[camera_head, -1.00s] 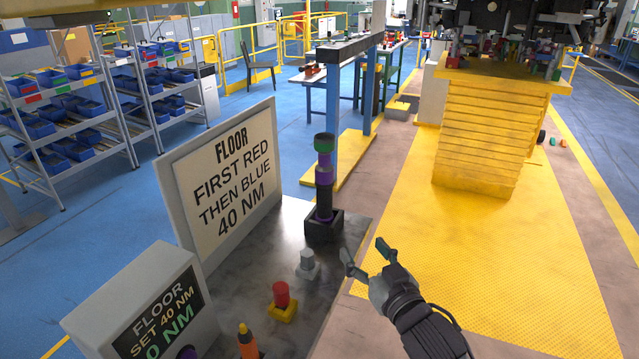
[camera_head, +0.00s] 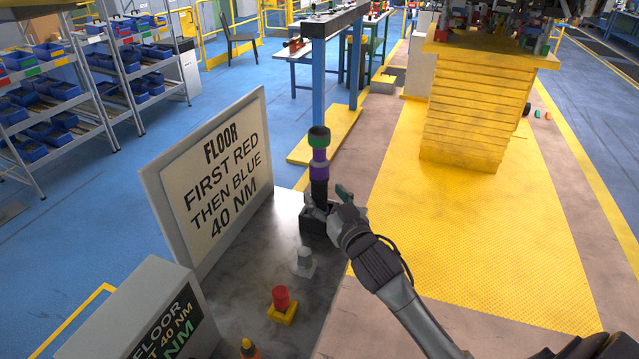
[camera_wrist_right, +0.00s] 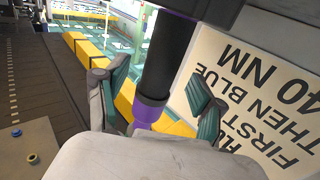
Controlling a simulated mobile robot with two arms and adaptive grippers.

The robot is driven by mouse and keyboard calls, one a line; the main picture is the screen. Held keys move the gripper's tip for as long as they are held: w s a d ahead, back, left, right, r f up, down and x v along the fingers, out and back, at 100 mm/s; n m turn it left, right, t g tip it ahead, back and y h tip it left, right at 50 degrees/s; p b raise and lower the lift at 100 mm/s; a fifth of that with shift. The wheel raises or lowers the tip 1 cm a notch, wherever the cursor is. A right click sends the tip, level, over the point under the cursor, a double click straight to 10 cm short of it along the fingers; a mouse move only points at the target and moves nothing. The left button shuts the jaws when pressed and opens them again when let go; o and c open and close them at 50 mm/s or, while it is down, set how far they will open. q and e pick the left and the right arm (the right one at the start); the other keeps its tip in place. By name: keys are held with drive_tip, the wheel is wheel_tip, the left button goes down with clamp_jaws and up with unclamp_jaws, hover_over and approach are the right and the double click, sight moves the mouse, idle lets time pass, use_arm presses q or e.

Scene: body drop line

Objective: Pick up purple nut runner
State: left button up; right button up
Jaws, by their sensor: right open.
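The nut runner (camera_head: 319,170) stands upright in a black square holder (camera_head: 314,224) on the dark bench top. It is a black cylinder with purple bands and a green ring below its dark top. My right gripper (camera_head: 326,197) is open at the tool's lower part, just above the holder. In the right wrist view, the black shaft (camera_wrist_right: 168,62) of the nut runner passes between the two spread fingers (camera_wrist_right: 160,95), with a gap to each. My left gripper is not in view.
A sign board (camera_head: 215,180) stands at the left of the bench. A yellow platform (camera_head: 465,110) stands to the right beyond open floor.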

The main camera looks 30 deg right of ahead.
sight(323, 192)
drive_tip(key=w, duration=0.2)
drive_tip(key=shift+w+r+p, duration=0.2)
drive_tip(key=shift+w+p, duration=0.1)
drive_tip(key=shift+w, duration=0.05)
drive_tip(key=shift+w+f, duration=0.15)
drive_tip(key=shift+w, duration=0.15)
drive_tip(key=shift+c, duration=0.3)
drive_tip(key=shift+s, duration=0.1)
drive_tip(key=shift+c, duration=1.2)
clamp_jaws()
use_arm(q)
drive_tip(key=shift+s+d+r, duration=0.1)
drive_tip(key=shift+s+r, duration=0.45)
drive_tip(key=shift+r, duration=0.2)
use_arm(e)
drive_tip(key=shift+d+r, duration=0.1)
drive_tip(key=shift+r, duration=0.1)
